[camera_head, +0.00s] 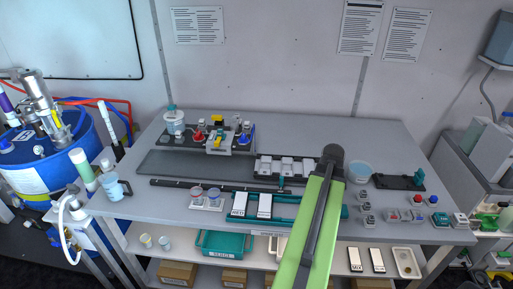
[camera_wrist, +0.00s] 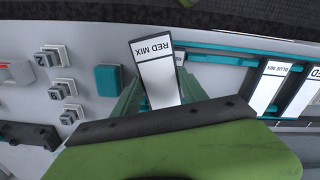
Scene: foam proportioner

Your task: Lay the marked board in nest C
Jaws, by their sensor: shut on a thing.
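In the wrist view a white board with a dark end marked "RED MIX" (camera_wrist: 157,75) stands between the two green fingers of my gripper (camera_wrist: 158,98), which are shut on it. It overlaps the teal rack behind it; I cannot tell whether it touches the rack. The teal rack (camera_head: 284,222) holds two white boards (camera_head: 264,205) at its left. In the wrist view, one of these reads "BLUE MIX" (camera_wrist: 266,88); the label of the other (camera_wrist: 301,95) is cut off. My arm hides the held board and the rack's middle in the head view. No nest letter is readable.
The rear right tabletop is clear.

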